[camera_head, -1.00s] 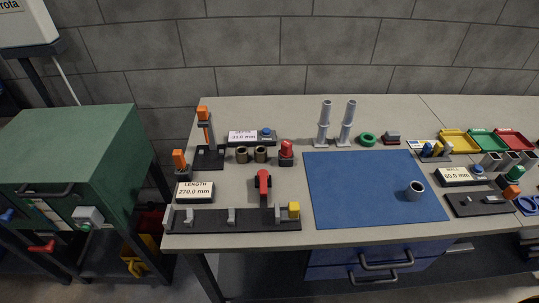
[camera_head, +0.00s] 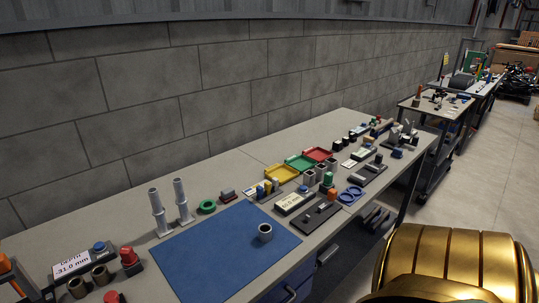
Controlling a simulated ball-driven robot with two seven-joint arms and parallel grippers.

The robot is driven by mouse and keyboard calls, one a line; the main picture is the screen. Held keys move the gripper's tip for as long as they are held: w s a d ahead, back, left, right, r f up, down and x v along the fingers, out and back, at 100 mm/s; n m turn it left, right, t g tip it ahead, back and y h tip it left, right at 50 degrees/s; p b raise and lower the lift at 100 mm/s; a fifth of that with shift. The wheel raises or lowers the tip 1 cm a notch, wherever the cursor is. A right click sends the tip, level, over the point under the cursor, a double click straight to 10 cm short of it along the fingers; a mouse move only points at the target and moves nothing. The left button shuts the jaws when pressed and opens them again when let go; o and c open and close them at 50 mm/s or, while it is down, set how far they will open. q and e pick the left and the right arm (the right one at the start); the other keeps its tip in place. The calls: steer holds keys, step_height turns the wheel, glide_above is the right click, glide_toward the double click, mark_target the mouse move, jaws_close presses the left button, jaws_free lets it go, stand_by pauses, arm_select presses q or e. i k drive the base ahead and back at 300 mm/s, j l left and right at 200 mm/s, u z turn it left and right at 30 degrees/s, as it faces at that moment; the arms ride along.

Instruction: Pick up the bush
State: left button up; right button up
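A grey hollow bush (camera_head: 265,232) stands upright on the right part of the blue mat (camera_head: 205,258), with nothing touching it. Several more grey hollow pieces (camera_head: 309,178) stand behind the second display. Neither of my grippers is in view.
Two tall grey posts (camera_head: 158,213) stand behind the mat, with a green ring (camera_head: 207,206) to their right. Yellow (camera_head: 281,173), green (camera_head: 299,162) and red (camera_head: 318,154) trays line the back. A black fixture (camera_head: 316,216) lies right of the mat. The mat is otherwise clear.

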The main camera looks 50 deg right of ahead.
mark_target(264, 230)
steer(key=z, duration=1.65)
